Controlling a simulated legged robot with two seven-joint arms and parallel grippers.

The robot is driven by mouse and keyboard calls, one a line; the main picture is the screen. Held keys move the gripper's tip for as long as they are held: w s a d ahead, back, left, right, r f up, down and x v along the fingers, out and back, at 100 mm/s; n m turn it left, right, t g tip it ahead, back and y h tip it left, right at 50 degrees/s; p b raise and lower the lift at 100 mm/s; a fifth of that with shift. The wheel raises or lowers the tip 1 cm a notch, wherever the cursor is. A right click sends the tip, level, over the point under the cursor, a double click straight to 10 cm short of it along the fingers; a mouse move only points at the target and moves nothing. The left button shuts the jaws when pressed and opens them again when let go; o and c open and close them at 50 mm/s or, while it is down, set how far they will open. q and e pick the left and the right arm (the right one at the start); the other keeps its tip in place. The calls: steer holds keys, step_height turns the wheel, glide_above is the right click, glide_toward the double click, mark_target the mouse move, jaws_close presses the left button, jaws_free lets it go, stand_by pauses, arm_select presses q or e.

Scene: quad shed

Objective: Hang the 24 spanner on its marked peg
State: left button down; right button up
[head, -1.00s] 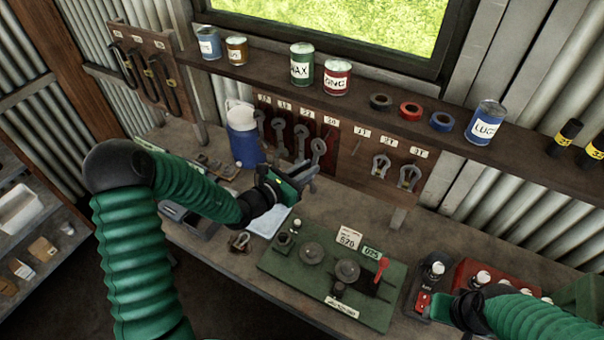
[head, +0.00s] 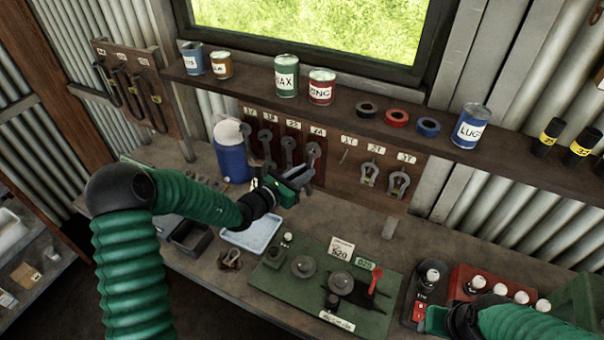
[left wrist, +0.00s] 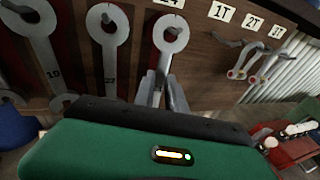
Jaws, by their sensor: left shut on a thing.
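My left gripper (head: 294,188) is shut on the 24 spanner (head: 312,160), holding it upright by its shank in front of the spanner board (head: 330,185). In the left wrist view, the fingers (left wrist: 160,95) grip the 24 spanner (left wrist: 170,36) below its ring. The marked peg (left wrist: 171,31) shows in the ring's opening, under the partly cut-off 24 label (left wrist: 170,2). I cannot tell how far the ring is over the peg. Spanners marked 19 (left wrist: 42,40) and 22 (left wrist: 107,35) hang to the left. My right gripper (head: 438,320) is low at the right; its jaws are unclear.
Shackles (head: 370,175) hang right of the spanners. A blue jug (head: 232,160) stands left of the board. A shelf (head: 340,115) with tins and tape runs above. A green panel (head: 325,290) and a pale blue tray (head: 252,235) lie on the bench.

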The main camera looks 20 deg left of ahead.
arm_select(q)
steer(key=shift+a, duration=0.15)
steer(key=c, duration=1.3)
jaws_free()
